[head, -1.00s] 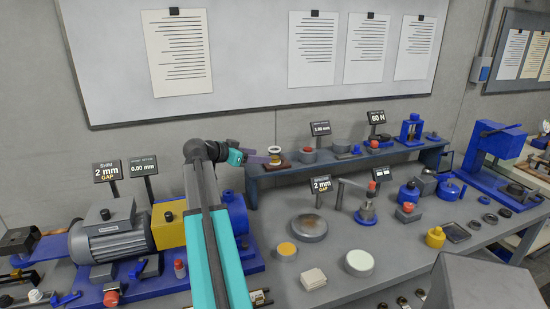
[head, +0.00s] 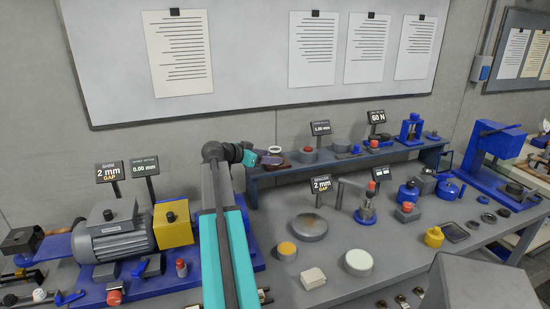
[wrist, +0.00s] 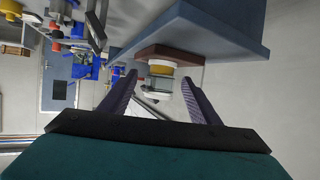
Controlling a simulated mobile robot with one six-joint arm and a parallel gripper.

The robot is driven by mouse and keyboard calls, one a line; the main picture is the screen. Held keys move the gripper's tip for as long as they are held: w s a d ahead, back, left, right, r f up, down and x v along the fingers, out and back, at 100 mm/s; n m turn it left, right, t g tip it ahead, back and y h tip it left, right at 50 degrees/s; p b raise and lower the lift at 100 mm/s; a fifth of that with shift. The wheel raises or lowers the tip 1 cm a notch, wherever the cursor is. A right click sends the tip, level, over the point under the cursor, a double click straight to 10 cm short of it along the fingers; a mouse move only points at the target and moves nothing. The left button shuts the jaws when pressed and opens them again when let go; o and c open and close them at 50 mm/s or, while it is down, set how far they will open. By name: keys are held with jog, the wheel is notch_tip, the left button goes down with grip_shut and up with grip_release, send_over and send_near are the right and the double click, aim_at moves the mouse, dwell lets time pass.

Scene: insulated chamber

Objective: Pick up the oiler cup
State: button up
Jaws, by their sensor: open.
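What I take to be the oiler cup (wrist: 160,84) is a small round piece with a yellow band, white ring and clear or grey part. It stands on a brown block (wrist: 166,54) at the left end of the raised shelf; the wrist view shows this upside down. I see no clear contact.
The raised blue-grey shelf (head: 330,166) carries other small parts to the right of the cup. A motor (head: 112,232) and yellow block (head: 173,224) stand at the left. The wall is close behind the shelf. The bench below holds several discs, cups and tools.

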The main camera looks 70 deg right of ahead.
aim_at(279, 149)
jog(key=shift+p+x, duration=0.65)
jog(key=shift+x, duration=1.4)
jog(key=shift+r, duration=0.1)
jog(key=c, duration=1.4)
jog(key=shift+o, duration=0.2)
jog(key=shift+r, duration=0.1)
jog(key=shift+r+b, duration=0.7)
jog(key=shift+r, duration=0.75)
jog(key=shift+a+r, duration=0.1)
jog(key=shift+r, duration=0.1)
jog(key=w+a+b, duration=0.2)
jog(key=a, duration=0.5)
jog(key=w+a+r+b, duration=0.1)
jog(key=w+a+b, duration=0.1)
jog(key=a, duration=0.6)
jog(key=shift+w+r, duration=0.3)
